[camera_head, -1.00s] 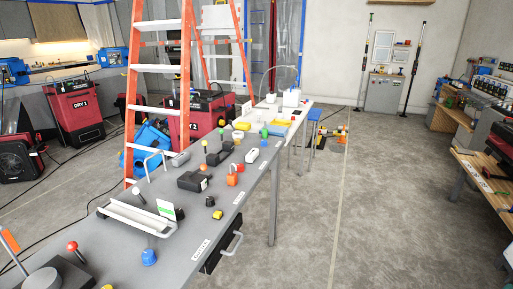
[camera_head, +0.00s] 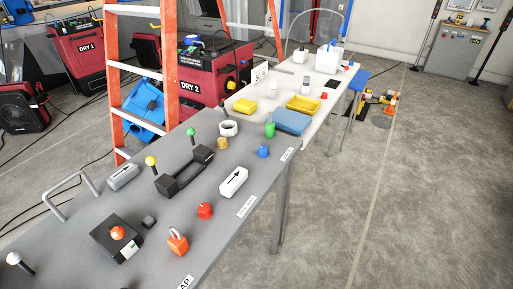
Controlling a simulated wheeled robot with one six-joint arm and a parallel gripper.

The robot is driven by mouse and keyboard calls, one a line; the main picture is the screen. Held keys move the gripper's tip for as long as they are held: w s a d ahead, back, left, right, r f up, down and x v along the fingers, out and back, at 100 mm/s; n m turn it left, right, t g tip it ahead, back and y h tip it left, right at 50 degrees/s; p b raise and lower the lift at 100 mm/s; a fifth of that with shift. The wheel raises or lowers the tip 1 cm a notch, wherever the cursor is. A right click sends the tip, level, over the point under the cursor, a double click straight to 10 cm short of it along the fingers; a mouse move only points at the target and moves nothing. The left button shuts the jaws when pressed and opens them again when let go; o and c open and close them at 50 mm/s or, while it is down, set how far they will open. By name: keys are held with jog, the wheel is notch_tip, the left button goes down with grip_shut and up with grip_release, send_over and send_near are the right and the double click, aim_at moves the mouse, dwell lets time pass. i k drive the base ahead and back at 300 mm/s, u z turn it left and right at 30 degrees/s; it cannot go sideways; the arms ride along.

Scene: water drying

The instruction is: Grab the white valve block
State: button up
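A white block with a black arrow on its top (camera_head: 233,182) lies on the grey table (camera_head: 205,230), near its right edge. It looks like the white valve block. A lighter grey block with a dark marking (camera_head: 122,177) lies near the table's left edge, by a bent metal handle. My gripper is not in view.
Near the white block are a red knob (camera_head: 205,211), an orange padlock (camera_head: 178,240), a black bracket (camera_head: 184,172) and a blue knob (camera_head: 263,151). An orange ladder (camera_head: 176,60) stands left of the table. The floor to the right (camera_head: 420,200) is clear.

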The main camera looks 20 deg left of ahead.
aim_at(229, 188)
jog(key=i, duration=1.15)
jog(key=u, duration=1.1)
